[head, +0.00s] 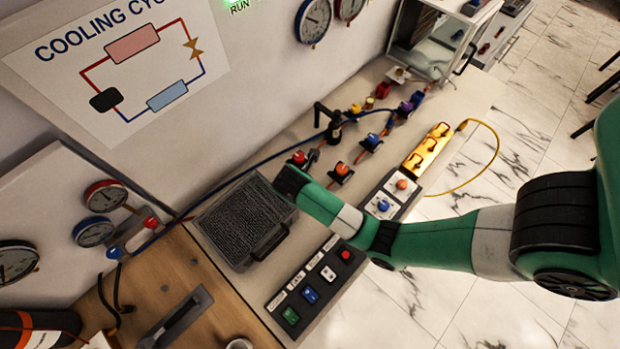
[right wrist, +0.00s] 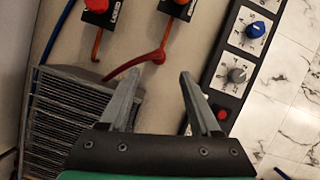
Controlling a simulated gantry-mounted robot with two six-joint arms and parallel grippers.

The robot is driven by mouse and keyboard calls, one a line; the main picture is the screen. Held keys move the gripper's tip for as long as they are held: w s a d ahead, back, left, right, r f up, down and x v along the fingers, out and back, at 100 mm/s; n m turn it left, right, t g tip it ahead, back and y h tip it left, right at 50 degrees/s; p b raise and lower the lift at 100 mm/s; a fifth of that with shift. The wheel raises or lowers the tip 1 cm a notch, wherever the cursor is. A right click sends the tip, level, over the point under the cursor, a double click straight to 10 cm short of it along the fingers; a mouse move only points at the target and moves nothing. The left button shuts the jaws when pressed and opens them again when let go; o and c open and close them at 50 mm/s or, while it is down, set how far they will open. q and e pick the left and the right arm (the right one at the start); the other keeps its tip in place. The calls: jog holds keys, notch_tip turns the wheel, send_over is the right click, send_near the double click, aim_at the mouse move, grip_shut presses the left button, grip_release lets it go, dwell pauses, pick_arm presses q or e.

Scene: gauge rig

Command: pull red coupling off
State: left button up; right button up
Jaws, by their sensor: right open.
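My right gripper (right wrist: 159,77) is open and empty in the right wrist view, its two grey fingers apart. A red hose end (right wrist: 158,56) lies beyond and between the fingertips, untouched; I cannot tell whether it is the red coupling. Behind it are a red knob (right wrist: 97,5) and an orange-red knob (right wrist: 178,2) on black labelled blocks. In the head view my right arm reaches in from the right, ending beside the red-topped valve (head: 299,157); its fingers are hard to make out. A red fitting (head: 150,222) shows on the gauge manifold at left. My left gripper is not in view.
A finned grey condenser block (head: 240,222) is close under my right gripper and shows in the wrist view (right wrist: 62,120). A button panel (head: 315,285) and a knob panel (head: 390,195) line the bench's front. A yellow power strip (head: 428,148) lies farther back.

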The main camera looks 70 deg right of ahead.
jog(key=b+x, duration=0.2)
jog(key=x, duration=0.9)
jog(key=shift+w+b, duration=0.1)
jog(key=shift+b, duration=0.3)
grip_shut()
